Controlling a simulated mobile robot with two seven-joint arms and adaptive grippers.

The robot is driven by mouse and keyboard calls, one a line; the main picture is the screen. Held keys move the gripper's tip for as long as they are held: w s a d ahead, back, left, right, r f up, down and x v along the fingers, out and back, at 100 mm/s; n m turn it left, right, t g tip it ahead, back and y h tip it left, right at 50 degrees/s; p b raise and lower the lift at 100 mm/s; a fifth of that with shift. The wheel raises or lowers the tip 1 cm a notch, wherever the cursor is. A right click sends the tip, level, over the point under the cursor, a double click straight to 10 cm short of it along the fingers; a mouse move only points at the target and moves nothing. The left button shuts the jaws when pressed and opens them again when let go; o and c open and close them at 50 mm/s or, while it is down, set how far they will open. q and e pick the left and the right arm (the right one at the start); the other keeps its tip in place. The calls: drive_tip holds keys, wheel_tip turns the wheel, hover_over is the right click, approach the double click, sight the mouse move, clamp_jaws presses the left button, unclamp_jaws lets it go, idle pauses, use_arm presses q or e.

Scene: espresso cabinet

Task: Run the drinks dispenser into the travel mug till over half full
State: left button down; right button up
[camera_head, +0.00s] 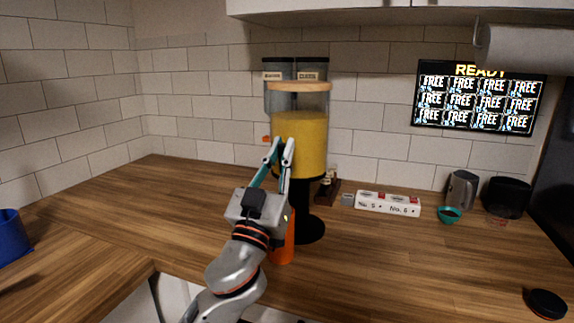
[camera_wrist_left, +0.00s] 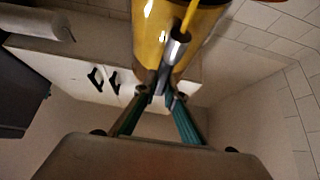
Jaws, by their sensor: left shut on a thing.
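The drinks dispenser (camera_head: 312,135) stands on a black stand, with yellow liquid inside and a wooden lid. The orange travel mug (camera_head: 284,250) stands on the counter in front of the stand, partly behind my left gripper. Its inside and fill level are hidden. My left gripper (camera_head: 283,143) is in front of the dispenser's lower part. In the left wrist view my left gripper (camera_wrist_left: 163,92) is shut on the tap's lever beside the silver spout (camera_wrist_left: 178,46). A thin yellow streak (camera_wrist_left: 189,16), seemingly liquid, runs from the spout's end. My right gripper is not in view.
A blue container (camera_head: 10,234) is at the left edge. A white holder (camera_head: 388,204), a teal cup (camera_head: 449,215), a grey pitcher (camera_head: 461,189) and a black round lid (camera_head: 547,304) are to the right. Two canisters (camera_head: 277,96) stand behind the dispenser. The right-centre counter is clear.

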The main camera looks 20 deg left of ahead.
use_arm(q)
drive_tip(key=b, duration=0.1)
drive_tip(key=f+t+b, duration=0.1)
drive_tip(key=b, duration=0.1)
drive_tip(key=shift+s+a, duration=0.1)
drive_tip(key=shift+s, duration=0.1)
drive_tip(key=shift+s+r+b, duration=0.15)
drive_tip(key=shift+r+b, duration=0.1)
drive_tip(key=shift+b, duration=0.15)
drive_tip(key=shift+s+r+t, duration=0.15)
drive_tip(key=shift+r+t, duration=0.15)
drive_tip(key=c, duration=2.1)
unclamp_jaws()
drive_tip(key=shift+f, duration=0.15)
drive_tip(key=shift+f, duration=0.1)
